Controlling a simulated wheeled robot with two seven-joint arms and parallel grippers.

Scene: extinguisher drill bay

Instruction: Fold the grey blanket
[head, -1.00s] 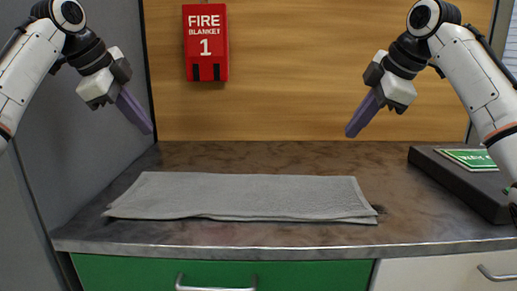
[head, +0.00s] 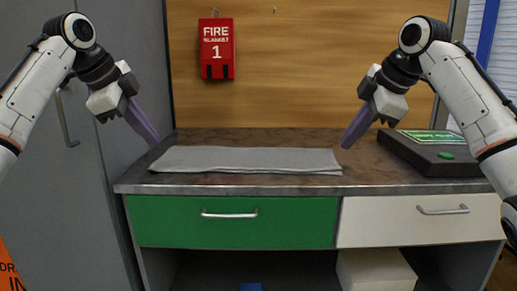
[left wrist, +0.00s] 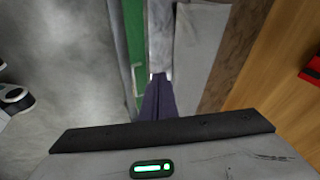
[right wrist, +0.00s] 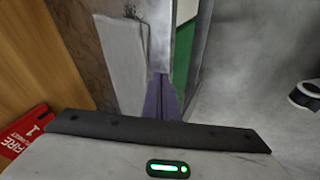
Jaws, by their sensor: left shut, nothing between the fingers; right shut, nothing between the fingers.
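The grey blanket (head: 250,159) lies flat on the brown countertop as a long, narrow strip, its layers showing at the front and right edges. Part of it also shows in the left wrist view (left wrist: 198,45) and the right wrist view (right wrist: 124,60). My left gripper (head: 153,140) is shut and empty, at the blanket's left end in the head view and apart from it. My right gripper (head: 347,143) is shut and empty, near the blanket's right end. Both purple finger pairs point down and inward.
A red fire blanket box (head: 217,48) hangs on the wooden back wall. A black case with a green label (head: 430,152) sits at the counter's right. A green drawer (head: 235,221) and a white drawer (head: 420,219) are below. A grey cabinet stands left.

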